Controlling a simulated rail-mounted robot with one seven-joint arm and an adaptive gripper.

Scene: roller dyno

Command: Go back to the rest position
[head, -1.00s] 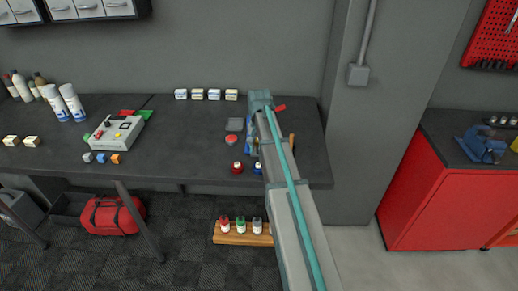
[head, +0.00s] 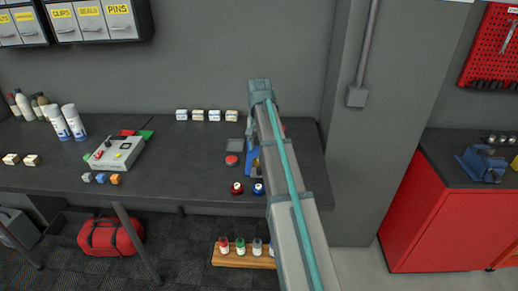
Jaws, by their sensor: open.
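My arm (head: 285,165) reaches from the bottom of the head view up and over the right part of the dark workbench. Its far end (head: 261,88) shows as a grey-teal joint in front of the wall. My gripper's fingers do not show; the arm hides whatever is below and behind it. A blue object (head: 252,163) with a bit of orange beside it is partly hidden by the arm on the bench.
A wall pillar (head: 365,150) and red cabinet (head: 425,215) are right.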

